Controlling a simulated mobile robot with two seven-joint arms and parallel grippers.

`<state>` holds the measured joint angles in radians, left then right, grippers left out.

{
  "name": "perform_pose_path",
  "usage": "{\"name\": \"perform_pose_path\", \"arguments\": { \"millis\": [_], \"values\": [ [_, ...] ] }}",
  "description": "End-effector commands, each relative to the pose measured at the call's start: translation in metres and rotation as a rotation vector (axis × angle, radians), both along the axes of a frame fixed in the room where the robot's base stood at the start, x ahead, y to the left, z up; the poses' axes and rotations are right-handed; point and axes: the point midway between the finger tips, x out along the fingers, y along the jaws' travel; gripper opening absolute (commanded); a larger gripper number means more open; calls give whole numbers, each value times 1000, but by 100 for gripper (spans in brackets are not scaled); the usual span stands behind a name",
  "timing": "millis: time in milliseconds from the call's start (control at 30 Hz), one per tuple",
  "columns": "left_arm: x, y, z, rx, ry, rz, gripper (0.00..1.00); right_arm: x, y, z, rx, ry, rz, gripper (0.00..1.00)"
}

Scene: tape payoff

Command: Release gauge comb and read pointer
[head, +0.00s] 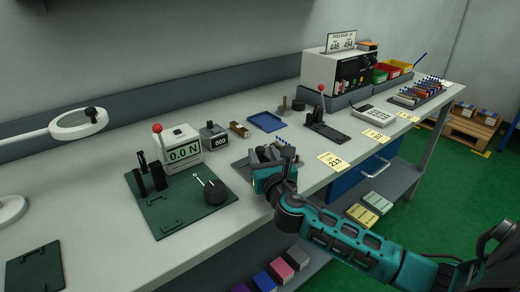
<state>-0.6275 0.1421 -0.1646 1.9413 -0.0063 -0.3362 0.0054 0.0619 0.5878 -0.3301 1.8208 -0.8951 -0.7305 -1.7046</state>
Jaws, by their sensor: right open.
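The gauge, a light box (183,150) with a display reading 0.0 N and a red-knobbed lever (158,130), stands at the back of a dark green plate (172,215). Black uprights (150,177) rise from the plate. A thin pale pointer-like rod (203,179) ends near a round black part (215,192); its exact reading is too small to tell. My right gripper (264,160) is open, right of the plate and apart from it, over a grey fixture (241,163) that it partly hides. I cannot pick out the comb for certain. My left gripper is not in view.
A counter box (213,136), blue tray (267,121) and black lever stand (325,127) stand behind the gripper. A ring magnifier (80,124) hangs at left.

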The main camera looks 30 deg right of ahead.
Motion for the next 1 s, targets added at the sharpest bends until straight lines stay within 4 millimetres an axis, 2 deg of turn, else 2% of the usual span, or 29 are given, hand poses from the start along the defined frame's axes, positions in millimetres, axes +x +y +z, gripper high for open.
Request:
{"name": "perform_pose_path", "arguments": {
  "millis": [100,233,600,1000],
  "values": [
    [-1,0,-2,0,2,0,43,17,-5,0,1,-1,0,47],
    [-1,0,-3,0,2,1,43,28,-9,0,1,0,0,47],
    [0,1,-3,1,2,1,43,32,-10,0,2,0,1,47],
    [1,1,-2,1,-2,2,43,32,-10,1,2,-2,1,10]
  ]
}}
